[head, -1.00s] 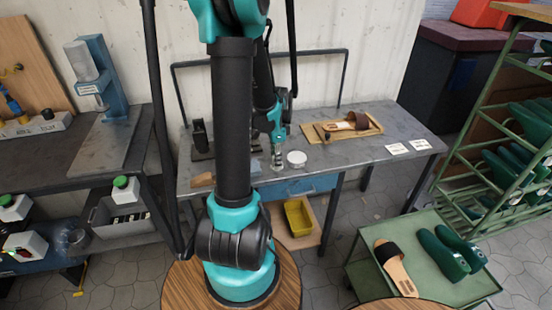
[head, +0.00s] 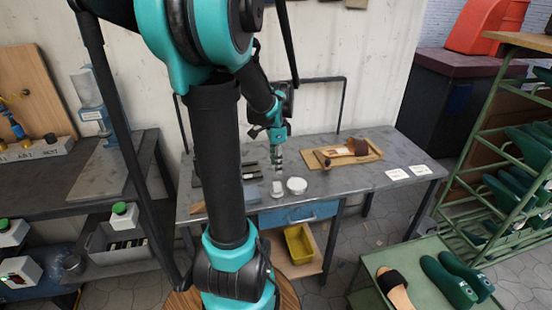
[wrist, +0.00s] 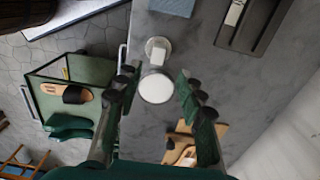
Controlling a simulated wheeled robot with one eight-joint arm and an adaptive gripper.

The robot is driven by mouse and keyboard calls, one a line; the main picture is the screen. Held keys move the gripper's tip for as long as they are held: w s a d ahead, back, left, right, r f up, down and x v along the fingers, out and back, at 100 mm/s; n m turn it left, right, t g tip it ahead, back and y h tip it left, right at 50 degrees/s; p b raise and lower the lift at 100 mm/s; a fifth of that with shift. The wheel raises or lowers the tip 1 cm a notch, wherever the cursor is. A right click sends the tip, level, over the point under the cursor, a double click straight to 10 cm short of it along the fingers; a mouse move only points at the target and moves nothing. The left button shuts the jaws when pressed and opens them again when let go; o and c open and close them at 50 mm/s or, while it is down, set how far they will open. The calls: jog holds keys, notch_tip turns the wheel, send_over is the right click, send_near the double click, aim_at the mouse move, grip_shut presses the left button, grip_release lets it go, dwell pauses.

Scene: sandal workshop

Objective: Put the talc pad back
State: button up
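A small pale block on a round grey base, apparently the talc pad (head: 277,188), stands on the grey workbench (head: 340,184). It also shows in the wrist view (wrist: 158,51). A white round dish (head: 297,185) lies close to its right; in the wrist view the dish (wrist: 156,87) shows a plain white top. My gripper (head: 278,166) is above the bench, over the pad. In the wrist view my gripper (wrist: 160,84) has its fingers spread wide, with nothing between the tips; the dish shows below, between them.
A wooden board (head: 326,160) with a sandal and tool lies right of the dish. Two white cards (head: 408,173) lie near the bench's right end. A dark rack (head: 212,170) is at left. A green cart (head: 385,266) stands front right. Bench between board and cards is clear.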

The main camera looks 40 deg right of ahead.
jog(key=w+a+f+n+t+h, duration=0.1)
jog(key=w+a+n, duration=0.2)
jog(key=a+n, duration=0.45)
jog(key=w+a+n+t, duration=0.1)
jog(key=w+a+n, duration=0.25)
jog(key=a, duration=0.65)
jog(key=s+a+f+n+t, duration=0.1)
jog(key=a+f+n, duration=0.1)
jog(key=a+n, duration=0.4)
jog(key=s+a+f+n+t+y, duration=0.1)
jog(key=s+a+f+n, duration=0.1)
jog(key=a+n, duration=0.4)
jog(key=a, duration=0.5)
jog(key=shift+s+f+n, duration=0.25)
jog(key=shift+f+n, duration=0.15)
jog(key=shift+d, duration=0.1)
jog(key=shift+c, duration=0.6)
